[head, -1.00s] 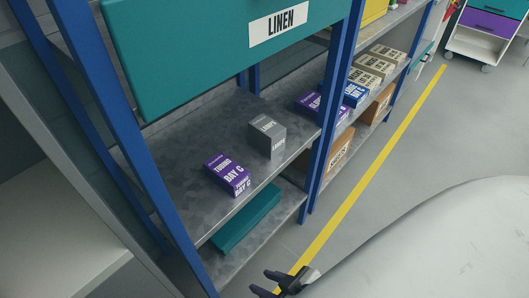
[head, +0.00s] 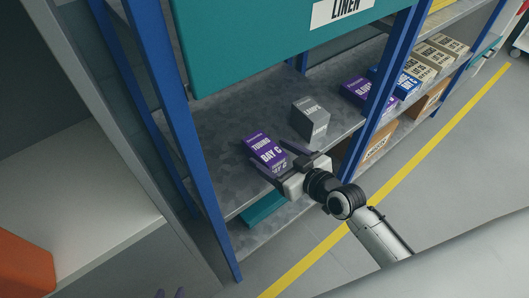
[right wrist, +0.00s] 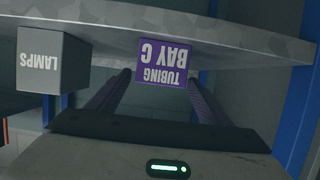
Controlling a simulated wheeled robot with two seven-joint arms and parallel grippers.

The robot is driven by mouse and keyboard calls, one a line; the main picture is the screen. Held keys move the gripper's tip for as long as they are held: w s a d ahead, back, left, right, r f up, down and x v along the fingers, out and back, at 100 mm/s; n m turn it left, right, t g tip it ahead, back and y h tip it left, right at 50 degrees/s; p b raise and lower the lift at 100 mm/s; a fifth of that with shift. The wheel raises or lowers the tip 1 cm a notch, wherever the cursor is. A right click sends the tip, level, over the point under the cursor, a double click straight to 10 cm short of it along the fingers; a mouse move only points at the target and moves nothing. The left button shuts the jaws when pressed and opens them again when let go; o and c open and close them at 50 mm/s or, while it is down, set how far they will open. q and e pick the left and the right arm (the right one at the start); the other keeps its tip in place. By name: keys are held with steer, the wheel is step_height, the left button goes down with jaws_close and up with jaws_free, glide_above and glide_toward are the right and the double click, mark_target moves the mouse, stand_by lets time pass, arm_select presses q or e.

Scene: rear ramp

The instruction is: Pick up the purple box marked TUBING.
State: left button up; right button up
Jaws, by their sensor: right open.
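The purple box marked TUBING BAY C (head: 265,150) stands on the grey shelf (head: 232,190) near its front edge. It also shows upside down in the right wrist view (right wrist: 162,64). My right gripper (head: 270,157) is open at the box's front, one finger toward each side of it. In the right wrist view the fingers (right wrist: 160,84) stand apart, with the box between their far ends; contact cannot be made out. Only the tips of my left gripper (head: 170,294) show at the bottom edge of the head view, away from the shelf.
A grey LAMPS box (head: 310,119) stands just right of the purple box. The teal LINEN bin (head: 260,45) hangs above. Blue posts (head: 185,130) and (head: 375,105) bound the bay. Another purple box (head: 362,94) stands beyond the right post.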

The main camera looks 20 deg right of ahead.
mark_target(264, 150)
steer(key=shift+x, duration=2.15)
